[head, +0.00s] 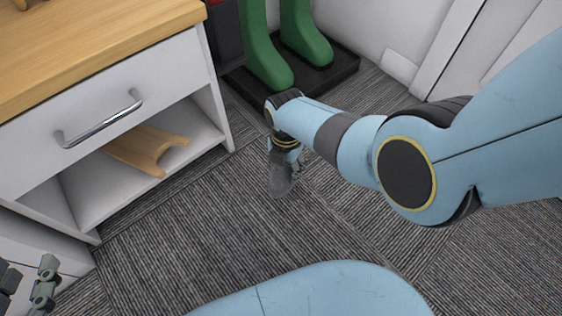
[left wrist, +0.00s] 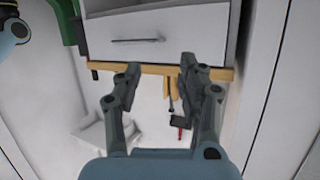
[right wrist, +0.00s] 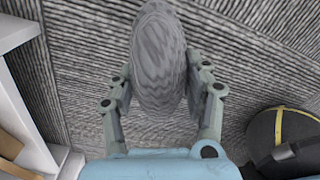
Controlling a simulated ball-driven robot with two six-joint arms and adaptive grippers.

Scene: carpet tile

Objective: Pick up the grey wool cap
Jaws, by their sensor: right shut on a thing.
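The grey wool cap (head: 282,182) hangs below my right gripper (head: 286,155) in the head view, in front of the carpet. In the right wrist view the cap (right wrist: 158,60) is a rounded grey shape with wavy ribbing, between the two fingers of my right gripper (right wrist: 160,88). The right gripper is shut on it. I cannot tell surely whether the cap is clear of the carpet. My left gripper (left wrist: 160,68) is open and empty in the left wrist view. Part of it shows at the lower left corner of the head view.
A white cabinet (head: 215,110) with a wooden top (head: 100,40) and a drawer stands at the left. A wooden piece (head: 145,148) lies on its open shelf. Green boots (head: 265,55) stand on a black tray (head: 345,78) at the back. The middle carpet (head: 190,225) is clear.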

